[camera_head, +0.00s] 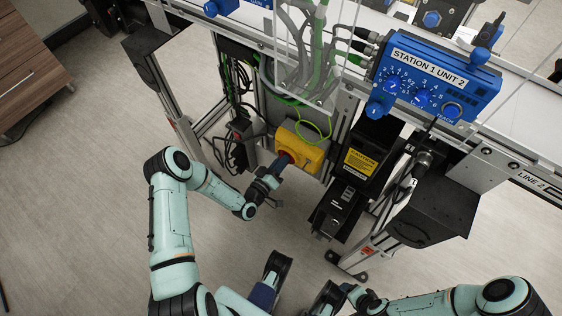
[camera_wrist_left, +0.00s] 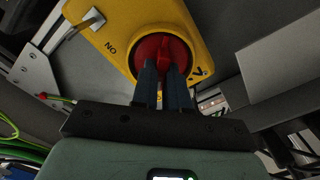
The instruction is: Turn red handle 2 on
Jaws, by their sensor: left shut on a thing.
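A yellow switch box (camera_head: 300,150) is fixed low on the conveyor frame. Its red rotary handle (camera_head: 284,160) faces my left arm.
A black unit with a yellow label (camera_head: 361,161) stands right of the switch box. Cables (camera_head: 235,128) hang to its left. A wooden cabinet (camera_head: 30,70) is far left. The floor at left is clear.

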